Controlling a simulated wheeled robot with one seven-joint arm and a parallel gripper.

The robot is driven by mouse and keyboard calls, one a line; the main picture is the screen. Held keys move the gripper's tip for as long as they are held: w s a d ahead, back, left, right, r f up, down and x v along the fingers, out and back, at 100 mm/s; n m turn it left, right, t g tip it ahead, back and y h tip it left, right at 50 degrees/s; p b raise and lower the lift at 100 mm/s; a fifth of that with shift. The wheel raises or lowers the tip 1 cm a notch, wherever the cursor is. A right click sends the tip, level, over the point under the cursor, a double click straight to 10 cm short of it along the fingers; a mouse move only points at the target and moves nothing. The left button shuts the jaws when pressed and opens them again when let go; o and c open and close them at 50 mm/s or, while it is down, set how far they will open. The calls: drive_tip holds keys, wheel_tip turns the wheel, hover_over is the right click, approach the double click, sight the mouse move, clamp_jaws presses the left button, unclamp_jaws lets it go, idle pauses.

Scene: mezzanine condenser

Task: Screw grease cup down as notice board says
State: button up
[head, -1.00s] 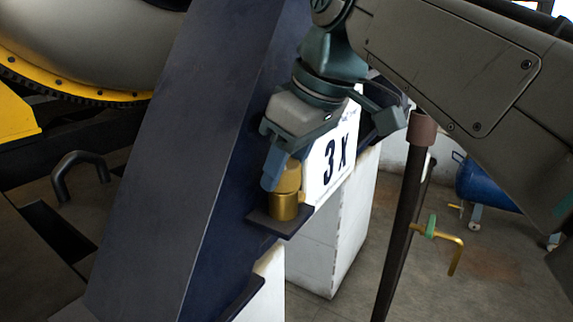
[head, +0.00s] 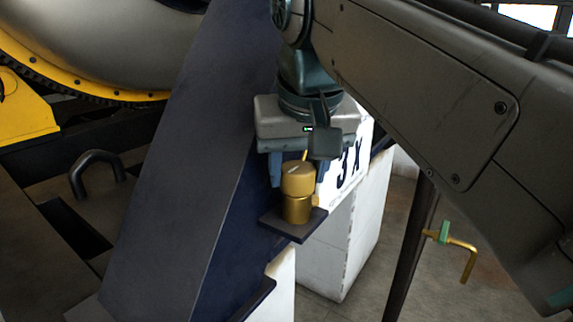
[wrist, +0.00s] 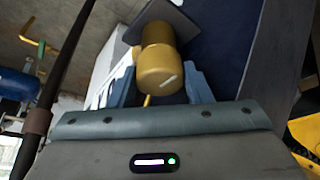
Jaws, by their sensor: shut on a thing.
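The brass grease cup (head: 297,210) stands upright on a small dark shelf (head: 292,232) fixed to the blue sloping beam. Its wider cap carries a short pale mark on top, which also shows on the cup in the wrist view (wrist: 158,66). My gripper (head: 297,178) is above the cup, with one blue finger on each side of the cap, shut on it. In the wrist view my fingers (wrist: 161,88) flank the cap. The white notice board (head: 350,165) behind reads "3 X"; my gripper hides part of it.
The dark sloping beam (head: 190,150) rises close on the left of the cup. A white block (head: 340,245) stands below and behind. A brown post (head: 408,240) and a brass crank handle with a green collar (head: 460,249) are at right.

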idle(0.4)
drive_tip(key=o, duration=1)
